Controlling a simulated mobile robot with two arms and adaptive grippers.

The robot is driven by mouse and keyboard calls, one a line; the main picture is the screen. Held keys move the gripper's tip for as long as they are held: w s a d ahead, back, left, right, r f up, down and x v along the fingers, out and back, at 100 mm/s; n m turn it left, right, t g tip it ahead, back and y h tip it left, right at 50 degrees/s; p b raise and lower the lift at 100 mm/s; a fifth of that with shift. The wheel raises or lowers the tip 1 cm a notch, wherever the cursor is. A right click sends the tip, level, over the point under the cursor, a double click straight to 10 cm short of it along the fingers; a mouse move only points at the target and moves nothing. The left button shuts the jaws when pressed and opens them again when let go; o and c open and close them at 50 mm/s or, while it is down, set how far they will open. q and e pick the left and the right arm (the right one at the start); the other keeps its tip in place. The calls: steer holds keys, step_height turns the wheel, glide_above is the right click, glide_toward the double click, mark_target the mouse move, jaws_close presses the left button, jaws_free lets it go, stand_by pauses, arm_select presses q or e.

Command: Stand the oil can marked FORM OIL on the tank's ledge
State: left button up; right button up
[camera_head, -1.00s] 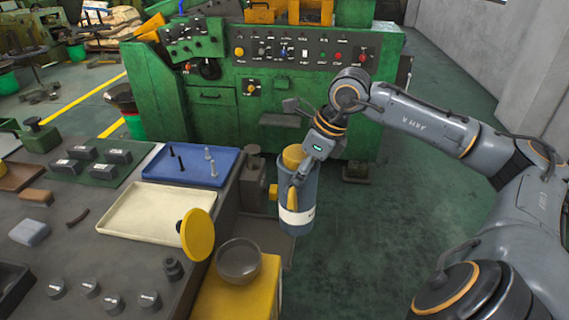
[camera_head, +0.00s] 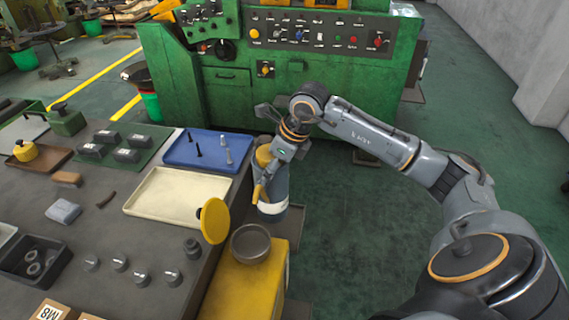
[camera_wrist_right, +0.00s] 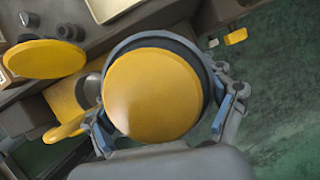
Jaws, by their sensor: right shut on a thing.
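A blue-grey can (camera_head: 272,209) with a yellow top and a white band is upright or nearly so beside the bench's right side; its lettering is not readable. My right gripper (camera_head: 262,188) is shut on it. In the right wrist view the can's round yellow top (camera_wrist_right: 155,95) fills the middle, with the fingers (camera_wrist_right: 165,120) on both sides. A dark low surface (camera_head: 285,222) shows beside and behind the can; I cannot tell whether it is the tank's ledge or whether the can touches it. My left gripper is not in view.
A yellow block (camera_head: 240,285) carries a dark bowl (camera_head: 250,243) just in front of the can, with a yellow disc (camera_head: 215,221) beside it. The bench holds a cream tray (camera_head: 170,200) and a blue tray (camera_head: 205,150). A green machine (camera_head: 330,90) stands behind. Green floor (camera_head: 350,220) at right is clear.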

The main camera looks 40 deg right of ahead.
steer(key=b+x, duration=0.3)
steer(key=shift+s+f, duration=0.2)
steer(key=shift+s, duration=0.1)
step_height(320, 180, down, 2)
steer(key=shift+d+b, duration=0.15)
steer(key=shift+b, duration=0.75)
steer(key=shift+f, duration=0.25)
arm_select(q)
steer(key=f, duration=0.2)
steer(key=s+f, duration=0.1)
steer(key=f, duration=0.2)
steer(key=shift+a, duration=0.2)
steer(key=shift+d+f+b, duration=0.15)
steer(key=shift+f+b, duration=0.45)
steer(key=shift+b, duration=0.2)
arm_select(e)
steer(key=shift+f, duration=0.6)
steer(key=o, duration=1.7)
steer(key=shift+c, duration=0.2)
steer(key=shift+o, duration=0.3)
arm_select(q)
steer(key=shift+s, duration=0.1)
arm_select(e)
steer(key=shift+s, duration=0.1)
